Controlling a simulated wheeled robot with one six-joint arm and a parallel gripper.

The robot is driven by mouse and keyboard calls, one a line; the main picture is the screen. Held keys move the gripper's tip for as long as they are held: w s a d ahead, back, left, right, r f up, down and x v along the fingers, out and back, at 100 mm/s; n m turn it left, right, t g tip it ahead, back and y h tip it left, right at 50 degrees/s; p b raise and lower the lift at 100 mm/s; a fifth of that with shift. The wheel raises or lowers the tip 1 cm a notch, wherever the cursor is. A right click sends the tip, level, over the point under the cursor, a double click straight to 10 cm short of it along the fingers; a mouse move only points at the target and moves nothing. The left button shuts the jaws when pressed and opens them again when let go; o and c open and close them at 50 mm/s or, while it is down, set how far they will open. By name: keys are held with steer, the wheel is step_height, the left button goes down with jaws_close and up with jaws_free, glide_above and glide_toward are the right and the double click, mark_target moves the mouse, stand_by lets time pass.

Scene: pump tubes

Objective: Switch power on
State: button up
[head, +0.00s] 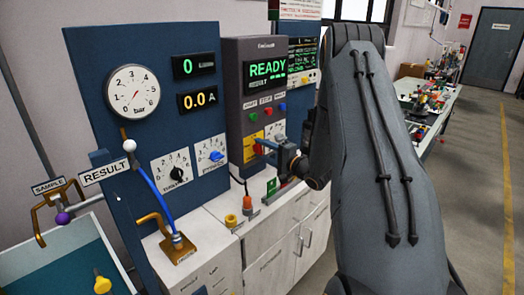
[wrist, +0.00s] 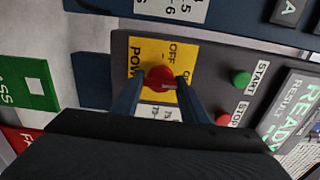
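The red power knob (wrist: 157,76) sits on a yellow plate (wrist: 148,50) marked POWER and OFF, on a dark grey control panel. A pale mark on the knob lies toward its right side in the wrist view. My gripper (wrist: 158,86) has its two blue fingers on either side of the knob, apart from each other. Whether either finger touches it is hard to tell. In the head view my gripper (head: 268,146) reaches the yellow plate (head: 250,146) from the right, and part of the knob is hidden. The display (head: 267,69) reads READY.
In the wrist view, a green START button (wrist: 241,78) and a red STOP button (wrist: 222,118) are right of the knob. A blue board with a pressure gauge (head: 132,92) stands left of the panel. A white cabinet (head: 275,262) is below.

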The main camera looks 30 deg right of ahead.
steer(key=o, duration=0.3)
steer(key=shift+s, duration=0.1)
steer(key=b+v, duration=0.2)
steer(key=v, duration=0.5)
steer(key=shift+s+d+b, duration=0.2)
steer(key=shift+s+b, duration=0.1)
